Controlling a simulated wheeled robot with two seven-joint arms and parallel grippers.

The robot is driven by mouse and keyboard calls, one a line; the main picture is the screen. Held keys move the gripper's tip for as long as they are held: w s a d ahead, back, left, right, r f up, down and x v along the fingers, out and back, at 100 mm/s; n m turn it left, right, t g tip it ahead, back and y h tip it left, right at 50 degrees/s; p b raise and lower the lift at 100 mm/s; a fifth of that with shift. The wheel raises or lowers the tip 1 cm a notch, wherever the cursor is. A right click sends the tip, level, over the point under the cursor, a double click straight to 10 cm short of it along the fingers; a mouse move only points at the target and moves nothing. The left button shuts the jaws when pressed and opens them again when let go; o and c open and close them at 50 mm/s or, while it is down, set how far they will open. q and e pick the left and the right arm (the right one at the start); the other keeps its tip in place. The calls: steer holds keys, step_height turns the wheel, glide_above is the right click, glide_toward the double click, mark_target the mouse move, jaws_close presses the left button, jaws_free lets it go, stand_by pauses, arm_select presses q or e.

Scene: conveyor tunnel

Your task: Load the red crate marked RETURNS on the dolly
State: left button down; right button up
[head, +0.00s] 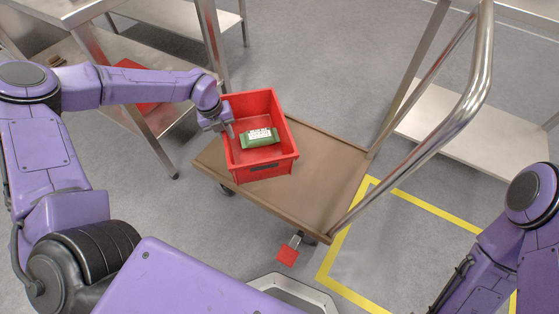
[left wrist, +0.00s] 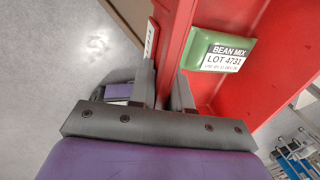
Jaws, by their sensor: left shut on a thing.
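The red crate (head: 284,135) is upright over the left end of the brown dolly deck (head: 330,165). I cannot tell whether it rests on the deck or hangs just above it. A dark label on its front wall is too small to read. My left gripper (head: 229,129) is shut on the crate's left wall; that wall (left wrist: 176,30) runs between the fingers in the left wrist view. My right gripper is out of view.
The dolly's metal push handle (head: 470,95) rises on the right. A red pedal (head: 288,255) sticks out at its near edge. A metal table (head: 85,45) stands at the left, with red objects under it. Yellow tape (head: 330,262) marks the floor. The deck's right half is clear.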

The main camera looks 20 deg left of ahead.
mark_target(244, 147)
arm_select(q)
steer(key=a+f+n+t+y+b, duration=0.1)
steer(key=a+f+n+b, duration=0.25)
steer(key=n, duration=0.55)
steer(key=d+f, duration=0.1)
steer(key=d, duration=0.1)
steer(key=w+d+f+b, duration=0.1)
steer(key=d, duration=0.2)
steer(key=w+d+f+b, duration=0.1)
steer(key=d+f, duration=0.1)
steer(key=d, duration=0.1)
steer(key=shift+d+f, duration=0.1)
steer(key=d+f+b, duration=0.1)
steer(key=d+f, duration=0.1)
steer(key=w+d+f+b, duration=0.1)
steer(key=d+f, duration=0.1)
steer(key=f, duration=0.1)
steer(key=shift+w+d, duration=0.15)
steer(key=shift+d, duration=0.25)
steer(key=f, duration=0.1)
steer(key=f+b, duration=0.1)
steer(key=f, duration=0.2)
steer(key=shift+w+d, duration=0.15)
steer(key=shift+d, duration=0.15)
steer(key=shift+r, duration=0.1)
steer(key=c, duration=1.1)
jaws_free()
